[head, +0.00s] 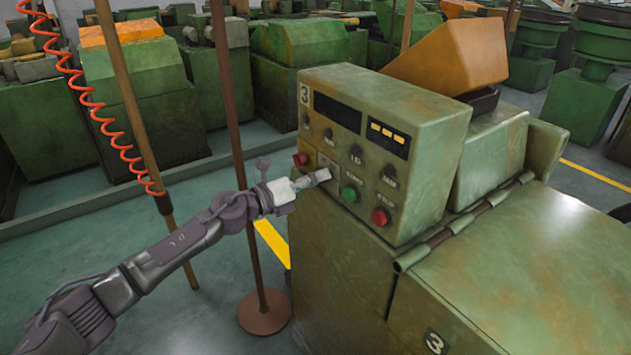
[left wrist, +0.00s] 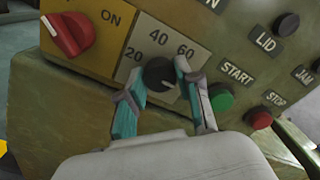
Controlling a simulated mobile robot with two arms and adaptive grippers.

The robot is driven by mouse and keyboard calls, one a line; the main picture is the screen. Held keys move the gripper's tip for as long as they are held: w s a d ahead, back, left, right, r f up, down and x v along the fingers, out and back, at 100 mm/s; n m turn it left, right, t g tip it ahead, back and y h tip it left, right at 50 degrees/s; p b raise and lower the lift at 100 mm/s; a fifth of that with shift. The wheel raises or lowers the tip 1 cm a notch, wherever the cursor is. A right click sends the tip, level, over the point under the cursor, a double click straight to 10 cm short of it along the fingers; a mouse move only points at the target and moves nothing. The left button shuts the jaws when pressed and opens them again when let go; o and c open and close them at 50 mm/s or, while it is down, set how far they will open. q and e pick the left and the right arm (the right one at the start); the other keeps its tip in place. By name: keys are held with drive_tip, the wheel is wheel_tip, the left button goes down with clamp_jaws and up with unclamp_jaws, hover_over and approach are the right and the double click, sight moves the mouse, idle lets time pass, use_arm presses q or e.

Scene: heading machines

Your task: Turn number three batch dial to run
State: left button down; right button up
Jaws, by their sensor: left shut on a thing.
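The machine marked 3 (head: 304,93) has a sloped green control panel (head: 345,140). In the left wrist view, a round black dial (left wrist: 159,73) sits on a tan plate marked 20, 40 and 60 (left wrist: 160,42). My left gripper (left wrist: 160,78) has its fingers on either side of this dial and is shut on it. The dial's pointer is not clear. In the head view my left gripper (head: 318,179) reaches the lower left of the panel and hides the dial. My right gripper is not in view.
Left of the dial is a red rotary switch (left wrist: 68,34) marked ON. Right of it are a green START button (left wrist: 221,98) and a red STOP button (left wrist: 259,118). A brown post (head: 240,150) stands behind my left arm, and a coiled red hose (head: 85,95) hangs at left.

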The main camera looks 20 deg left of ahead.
use_arm(q)
drive_tip(key=shift+f, duration=0.1)
idle(0.3)
drive_tip(key=c, duration=0.8)
unclamp_jaws()
drive_tip(key=v, duration=1.2)
